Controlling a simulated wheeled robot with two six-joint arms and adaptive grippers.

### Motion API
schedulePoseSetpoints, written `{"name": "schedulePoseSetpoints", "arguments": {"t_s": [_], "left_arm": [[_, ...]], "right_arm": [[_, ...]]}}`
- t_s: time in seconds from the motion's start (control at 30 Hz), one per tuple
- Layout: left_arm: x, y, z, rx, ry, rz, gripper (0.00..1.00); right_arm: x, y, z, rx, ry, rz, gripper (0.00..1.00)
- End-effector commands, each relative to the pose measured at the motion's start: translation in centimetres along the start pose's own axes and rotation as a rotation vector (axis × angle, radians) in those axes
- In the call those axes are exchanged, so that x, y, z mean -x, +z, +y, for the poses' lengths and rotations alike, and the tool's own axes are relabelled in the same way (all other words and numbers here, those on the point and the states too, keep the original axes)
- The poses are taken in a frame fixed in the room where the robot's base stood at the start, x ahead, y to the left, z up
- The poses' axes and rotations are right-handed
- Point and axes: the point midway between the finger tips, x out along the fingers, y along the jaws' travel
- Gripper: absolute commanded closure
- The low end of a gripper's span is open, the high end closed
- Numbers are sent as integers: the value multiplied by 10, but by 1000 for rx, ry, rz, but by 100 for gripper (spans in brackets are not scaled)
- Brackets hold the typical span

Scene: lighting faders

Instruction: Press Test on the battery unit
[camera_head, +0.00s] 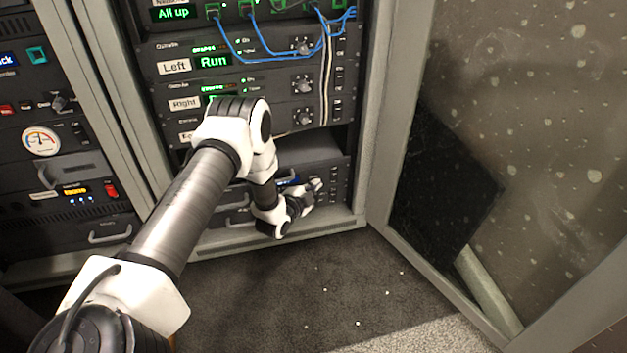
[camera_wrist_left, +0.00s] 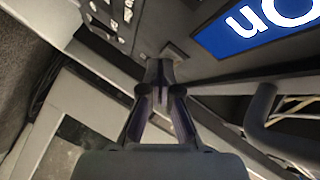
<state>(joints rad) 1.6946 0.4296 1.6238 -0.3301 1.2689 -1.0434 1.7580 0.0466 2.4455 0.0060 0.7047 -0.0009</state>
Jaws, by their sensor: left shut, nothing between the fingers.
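The battery unit (camera_head: 310,153) is the dark unit low in the right-hand rack, with a small blue display. In the left wrist view its blue display (camera_wrist_left: 255,28) reads "On", upside down. My left gripper (camera_head: 312,189) is in front of this unit's face, and it also shows in the left wrist view (camera_wrist_left: 160,68). It is shut and empty, with its tips at or very near a small grey square button (camera_wrist_left: 175,52). I cannot tell whether they touch it, and no label on it can be read. The gripper and wrist hide part of the panel. My right gripper is not in view.
Rack units above read "Left" (camera_head: 174,66) and "Right" (camera_head: 184,104), with blue cables (camera_head: 262,50) hanging over them. A drawer-type handle (camera_wrist_left: 262,112) is close to the gripper. An open glass door (camera_head: 500,130) stands at right. The carpet (camera_head: 300,290) in front is clear.

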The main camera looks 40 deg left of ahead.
Motion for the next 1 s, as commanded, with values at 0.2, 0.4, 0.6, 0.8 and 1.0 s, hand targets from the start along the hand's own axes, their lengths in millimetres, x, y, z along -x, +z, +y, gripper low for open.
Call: {"name": "schedulePoseSetpoints", "arguments": {"t_s": [0.2, 0.4, 0.6, 0.8, 1.0], "left_arm": [[-2, 1, -1, 0, 0, 0, 100], [-2, 1, -1, 0, 0, 0, 100], [3, -3, 1, 0, 1, -1, 100], [9, -7, 5, 0, 0, 0, 100], [9, -6, 6, 0, 0, 0, 100]], "right_arm": [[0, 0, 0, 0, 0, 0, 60], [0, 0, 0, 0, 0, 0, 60], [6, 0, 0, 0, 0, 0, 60], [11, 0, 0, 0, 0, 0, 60], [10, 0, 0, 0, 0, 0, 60]]}}
